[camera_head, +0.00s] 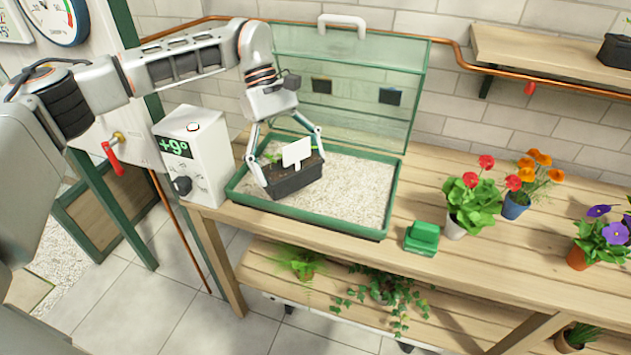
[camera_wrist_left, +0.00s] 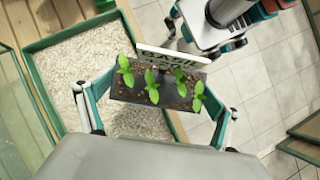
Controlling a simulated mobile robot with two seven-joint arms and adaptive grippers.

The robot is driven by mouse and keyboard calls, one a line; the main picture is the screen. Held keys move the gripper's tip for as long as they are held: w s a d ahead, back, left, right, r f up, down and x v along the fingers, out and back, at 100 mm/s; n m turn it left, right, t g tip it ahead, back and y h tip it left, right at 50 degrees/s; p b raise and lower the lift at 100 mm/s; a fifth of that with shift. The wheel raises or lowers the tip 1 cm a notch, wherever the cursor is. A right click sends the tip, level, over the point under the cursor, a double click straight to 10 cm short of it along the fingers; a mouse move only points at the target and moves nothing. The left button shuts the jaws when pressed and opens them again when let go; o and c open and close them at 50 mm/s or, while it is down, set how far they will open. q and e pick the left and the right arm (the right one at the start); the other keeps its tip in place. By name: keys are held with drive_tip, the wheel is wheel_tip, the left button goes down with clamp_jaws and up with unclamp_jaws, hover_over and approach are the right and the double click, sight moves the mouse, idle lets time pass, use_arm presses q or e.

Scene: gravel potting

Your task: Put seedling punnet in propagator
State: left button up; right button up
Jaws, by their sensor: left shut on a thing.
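The seedling punnet (camera_head: 292,181) is a dark tray of soil with small green seedlings and a white label. My left gripper (camera_head: 291,168) is shut on it, one finger on each side. The propagator (camera_head: 312,219) is a green-rimmed tray of pale gravel with its clear lid raised at the back. The punnet is over the left part of this gravel; I cannot tell whether it touches. In the left wrist view, the punnet (camera_wrist_left: 150,98) sits between the fingers (camera_wrist_left: 156,102), with the propagator's gravel (camera_wrist_left: 85,65) to the left. My right gripper is not in view.
A white control box (camera_head: 195,155) stands left of the propagator. A green block (camera_head: 422,237) and potted flowers (camera_head: 475,200) stand on the bench to the right. The raised lid (camera_head: 350,85) stands behind the tray. The gravel right of the punnet is clear.

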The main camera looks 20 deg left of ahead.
sight(314, 152)
use_arm(q)
drive_tip(key=w+r+n+t, duration=0.1)
drive_tip(key=n, duration=0.1)
drive_tip(key=w+d+r+n+t, duration=0.1)
drive_tip(key=w+n, duration=0.1)
drive_tip(key=w+r+n+t+h+b, duration=0.1)
drive_tip(key=w+n, duration=0.1)
drive_tip(key=n, duration=0.1)
drive_tip(key=shift+w+d+r, duration=0.1)
drive_tip(key=shift+d+r, duration=0.15)
drive_tip(key=w+r+n+t+y+b, duration=0.1)
drive_tip(key=w+r+n+t, duration=0.3)
drive_tip(key=n, duration=0.4)
drive_tip(key=shift+w+d+r+n+t, duration=0.15)
drive_tip(key=shift+w+r+n+t, duration=0.2)
drive_tip(key=shift+w+r, duration=0.6)
wheel_tip(314, 152, down, 20)
drive_tip(key=shift+w+r+b, duration=0.15)
drive_tip(key=shift+r+b, duration=0.05)
drive_tip(key=shift+b, duration=0.5)
drive_tip(key=o, duration=1.1)
drive_tip(key=shift+f, duration=0.1)
drive_tip(key=shift+c, duration=0.2)
